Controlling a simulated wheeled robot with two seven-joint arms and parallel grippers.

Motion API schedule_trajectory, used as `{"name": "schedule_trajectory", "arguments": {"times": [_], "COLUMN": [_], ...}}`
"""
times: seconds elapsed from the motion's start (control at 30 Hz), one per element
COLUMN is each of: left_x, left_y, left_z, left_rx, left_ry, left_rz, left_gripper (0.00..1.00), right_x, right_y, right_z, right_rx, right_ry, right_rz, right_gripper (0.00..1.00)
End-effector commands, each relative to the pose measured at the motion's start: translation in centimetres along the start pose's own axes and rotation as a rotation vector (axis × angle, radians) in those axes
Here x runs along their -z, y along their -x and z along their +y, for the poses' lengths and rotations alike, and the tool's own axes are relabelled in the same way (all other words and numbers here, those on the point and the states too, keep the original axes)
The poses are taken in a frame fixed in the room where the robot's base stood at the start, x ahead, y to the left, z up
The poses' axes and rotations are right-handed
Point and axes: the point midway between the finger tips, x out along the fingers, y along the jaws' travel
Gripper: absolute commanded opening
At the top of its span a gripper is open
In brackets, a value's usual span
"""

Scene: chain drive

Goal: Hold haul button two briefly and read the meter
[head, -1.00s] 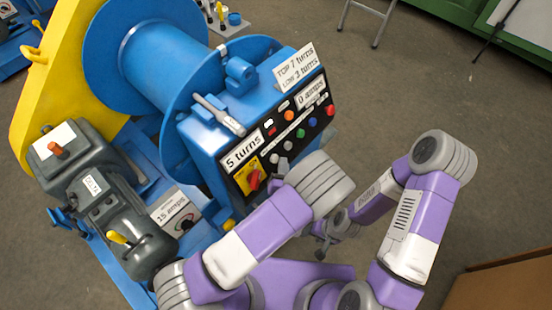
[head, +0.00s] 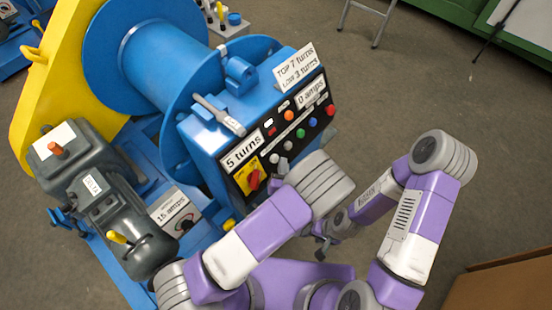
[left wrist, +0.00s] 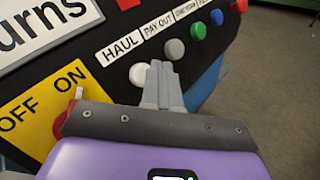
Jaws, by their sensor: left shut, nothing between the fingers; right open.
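The dark control panel (head: 250,195) faces my arms. In the left wrist view, a white button (left wrist: 138,74) sits below the HAUL label (left wrist: 121,46), with a grey button (left wrist: 174,49) below PAY OUT. My left gripper (left wrist: 160,68) is shut and empty, its tips at the panel beside the white button, partly overlapping it in the picture. I cannot tell whether they touch. In the head view the left gripper (head: 283,168) is mostly behind my wrist. The meter plate (head: 311,94) reads 0 amps. My right gripper (head: 322,249) is open, below and clear of the panel.
The turns plate (head: 242,150) reads 5 turns; a sign (head: 295,66) above gives top and low turns. A 15 amps plate (head: 171,208) is at lower left. A red switch (head: 254,179) on yellow is near my left wrist.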

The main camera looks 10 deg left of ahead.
Motion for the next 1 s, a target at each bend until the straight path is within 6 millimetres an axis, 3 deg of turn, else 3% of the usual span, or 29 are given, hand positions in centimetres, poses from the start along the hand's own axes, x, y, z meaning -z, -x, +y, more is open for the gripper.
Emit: {"name": "schedule_trajectory", "arguments": {"times": [1.0], "left_x": [0.66], "left_y": [-0.89], "left_z": [0.64], "left_rx": [-0.001], "left_ry": [0.0], "left_rz": [0.0], "left_gripper": [0.0], "right_x": [0.02], "right_y": [-0.33], "right_z": [0.12], "right_rx": [0.0], "right_ry": [0.0], "right_rz": [0.0], "right_gripper": [0.45]}}
